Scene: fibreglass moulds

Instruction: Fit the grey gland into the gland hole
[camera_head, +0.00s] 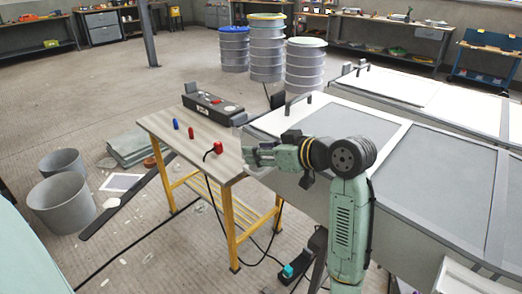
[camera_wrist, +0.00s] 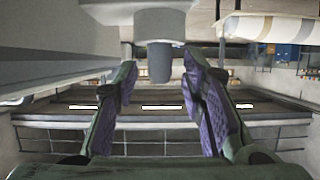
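In the wrist view a dark grey cylinder (camera_wrist: 160,62), likely the grey gland, sticks out of a pale grey block (camera_wrist: 140,12). My gripper (camera_wrist: 160,75) is open, with its purple-padded fingers on either side of the cylinder and a visible gap to each. In the head view my gripper (camera_head: 249,152) is level with the right edge of the wooden table (camera_head: 165,129), beside the pale mould bench. The gland cannot be made out there. A dark box (camera_head: 212,107) with grey end blocks lies at the table's back. I cannot pick out the gland hole.
A blue piece (camera_head: 176,123), a red piece (camera_head: 191,132) and a red plug (camera_head: 217,147) on a black cable are on the table. The mould bench (camera_head: 325,117) lies close under my arm. Grey bins (camera_head: 62,203) stand at left; drums (camera_head: 304,68) stand behind.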

